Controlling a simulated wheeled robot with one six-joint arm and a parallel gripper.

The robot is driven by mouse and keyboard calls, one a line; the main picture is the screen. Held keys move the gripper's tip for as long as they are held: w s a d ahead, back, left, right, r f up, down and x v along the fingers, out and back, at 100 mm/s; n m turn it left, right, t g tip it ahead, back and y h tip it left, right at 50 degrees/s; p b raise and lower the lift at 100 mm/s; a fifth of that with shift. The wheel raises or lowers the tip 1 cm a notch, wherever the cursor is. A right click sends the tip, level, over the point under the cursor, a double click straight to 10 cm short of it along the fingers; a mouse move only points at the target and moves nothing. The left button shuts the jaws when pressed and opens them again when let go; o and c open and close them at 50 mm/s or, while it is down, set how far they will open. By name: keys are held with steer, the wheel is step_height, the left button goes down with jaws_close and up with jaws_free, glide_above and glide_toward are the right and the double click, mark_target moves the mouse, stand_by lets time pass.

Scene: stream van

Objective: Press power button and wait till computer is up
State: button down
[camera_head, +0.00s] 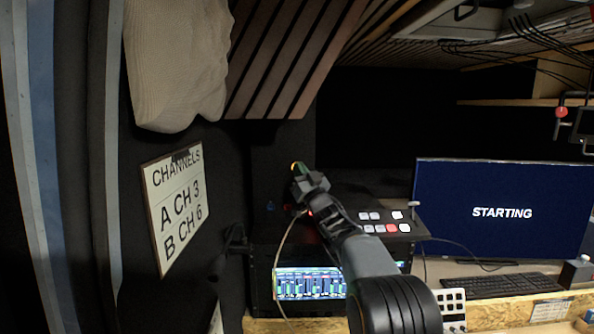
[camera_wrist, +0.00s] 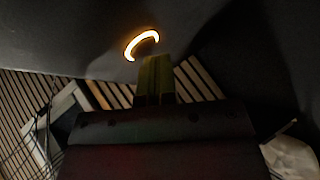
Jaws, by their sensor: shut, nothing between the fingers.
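The power button (camera_wrist: 141,43) shows in the wrist view as a glowing orange-white ring on a dark surface. My gripper (camera_wrist: 153,62) is shut and empty, its fingertips at the lower edge of the ring; I cannot tell whether they touch it. The computer monitor (camera_head: 500,185) stands at the right and reads "STARTING" in white on dark blue.
A control panel (camera_head: 350,217) with several lit buttons lies beside my arm, above a lit screen with level bars (camera_head: 290,284). A keyboard (camera_head: 500,285) is on the desk below the monitor. A channels sign (camera_head: 165,245) hangs at the left. Cables hang near my arm.

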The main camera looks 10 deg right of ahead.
steer(key=shift+s+a+b, duration=0.15)
steer(key=shift+s+b, duration=0.6)
steer(key=shift+b, duration=0.1)
steer(key=shift+f, duration=0.1)
steer(key=shift+s+a+b, duration=0.25)
steer(key=shift+s+b, duration=1)
steer(key=shift+s+a+b, duration=0.25)
steer(key=shift+s+b, duration=0.95)
